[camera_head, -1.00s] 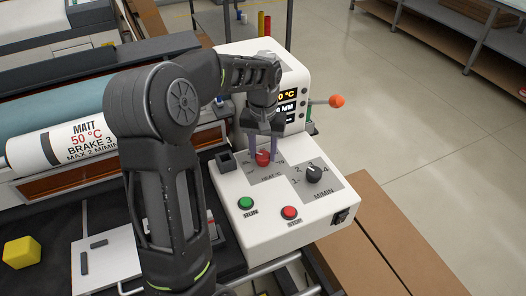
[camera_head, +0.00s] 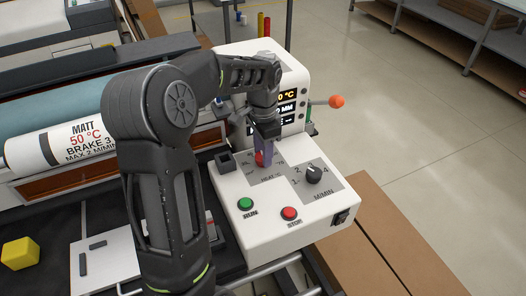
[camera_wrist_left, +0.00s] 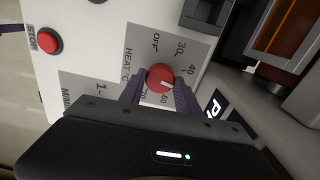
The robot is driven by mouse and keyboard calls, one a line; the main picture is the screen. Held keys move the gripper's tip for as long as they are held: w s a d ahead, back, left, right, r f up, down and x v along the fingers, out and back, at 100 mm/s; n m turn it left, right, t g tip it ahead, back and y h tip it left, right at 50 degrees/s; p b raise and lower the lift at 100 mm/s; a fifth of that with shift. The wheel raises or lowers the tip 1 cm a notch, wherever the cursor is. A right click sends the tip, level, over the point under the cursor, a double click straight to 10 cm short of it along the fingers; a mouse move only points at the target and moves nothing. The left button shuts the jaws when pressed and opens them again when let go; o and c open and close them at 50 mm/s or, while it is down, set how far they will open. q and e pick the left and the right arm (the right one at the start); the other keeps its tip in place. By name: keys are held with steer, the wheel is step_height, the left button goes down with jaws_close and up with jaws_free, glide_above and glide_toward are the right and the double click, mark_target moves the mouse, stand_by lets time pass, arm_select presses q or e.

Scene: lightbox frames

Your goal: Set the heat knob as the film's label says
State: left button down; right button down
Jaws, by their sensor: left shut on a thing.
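The film roll's label (camera_head: 85,143) reads MATT, 50 °C, BRAKE 3, MAX 2 M/MIN. My left gripper (camera_head: 263,158) points down at the white control box and is shut on the red heat knob (camera_wrist_left: 160,78). In the head view the fingers hide most of the knob. In the left wrist view a finger of my left gripper (camera_wrist_left: 159,92) stands on each side of it. The heat dial (camera_wrist_left: 148,60) shows OFF, 30, 40, 60 and 70; the 50 is hidden by a finger. The knob's white mark points to the lower right, towards the hidden 50 or the 60.
The black M/MIN knob (camera_head: 314,174), green RUN button (camera_head: 246,204) and red STOP button (camera_head: 289,213) share the panel. The display (camera_head: 287,97) is partly covered by my arm. An orange-tipped lever (camera_head: 336,101) sticks out right. A yellow cube (camera_head: 20,252) lies lower left.

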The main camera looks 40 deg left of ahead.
arm_select(q)
steer(key=shift+m, duration=1.2)
steer(key=c, duration=0.9)
jaws_free()
steer(key=shift+o, duration=0.2)
step_height(320, 180, up, 8)
steer(key=shift+f+b, duration=0.1)
steer(key=shift+b, duration=0.4)
